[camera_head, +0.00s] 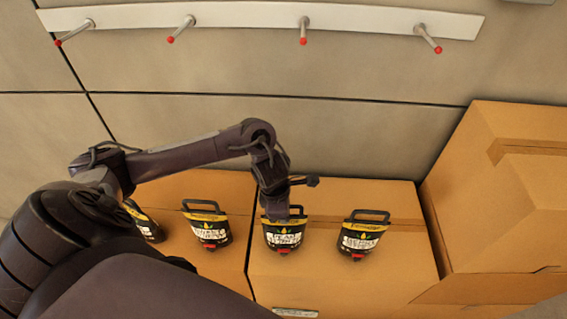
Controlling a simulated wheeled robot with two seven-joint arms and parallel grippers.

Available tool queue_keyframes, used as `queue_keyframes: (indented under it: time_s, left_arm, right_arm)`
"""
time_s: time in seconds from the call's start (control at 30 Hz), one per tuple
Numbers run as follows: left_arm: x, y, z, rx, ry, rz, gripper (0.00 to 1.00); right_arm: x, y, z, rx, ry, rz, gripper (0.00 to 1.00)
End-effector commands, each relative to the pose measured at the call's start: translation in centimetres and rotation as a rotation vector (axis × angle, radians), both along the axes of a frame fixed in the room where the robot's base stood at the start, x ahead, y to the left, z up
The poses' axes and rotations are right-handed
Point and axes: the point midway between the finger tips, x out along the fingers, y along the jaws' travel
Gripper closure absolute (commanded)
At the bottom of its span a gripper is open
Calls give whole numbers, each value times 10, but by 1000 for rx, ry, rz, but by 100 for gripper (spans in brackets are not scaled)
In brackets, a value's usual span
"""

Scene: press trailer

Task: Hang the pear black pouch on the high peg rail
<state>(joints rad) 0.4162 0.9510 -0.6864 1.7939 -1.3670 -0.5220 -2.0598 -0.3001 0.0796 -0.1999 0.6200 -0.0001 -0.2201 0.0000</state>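Several alike black pouches with a handle loop, a yellow band, white lettering and a red bottom tip stand on cardboard boxes. The pouch below my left gripper (284,212) seems to read "PEAR" (284,237), though the print is small and blurred. The gripper points down and overlaps this pouch's top, hiding most of its handle. I cannot tell whether the fingers are closed on it. The high peg rail (260,16) is a white strip on the wall with several red-tipped metal pegs; one is above the pouch (304,30). All visible pegs are empty. My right gripper is not in view.
Other pouches stand left (208,228) and right (362,235) of the gripper, and one is partly hidden by my arm (148,224). A taller cardboard box (500,220) stands at the right. The wall between the boxes and rail is clear.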

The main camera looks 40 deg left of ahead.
Motion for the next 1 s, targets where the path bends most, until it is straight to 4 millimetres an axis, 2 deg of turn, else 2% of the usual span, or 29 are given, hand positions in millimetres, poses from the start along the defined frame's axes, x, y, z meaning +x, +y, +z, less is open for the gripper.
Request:
queue_keyframes:
  time_s: [0.37,0.4,0.57,0.83,0.97,1.0]
  left_arm:
    - [2,-1,-2,-1,-5,-1,100]
    - [0,0,-4,0,0,-1,88]
    - [0,0,-3,0,0,-1,68]
    - [0,0,-3,0,1,-1,68]
    - [-1,-1,-1,-1,3,0,68]
    - [1,1,3,0,-5,-3,68]
  right_arm:
    - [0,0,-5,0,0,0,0]
    - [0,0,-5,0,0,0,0]
    - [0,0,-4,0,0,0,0]
    - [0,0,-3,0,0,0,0]
    - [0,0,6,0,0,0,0]
    - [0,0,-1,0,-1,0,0]
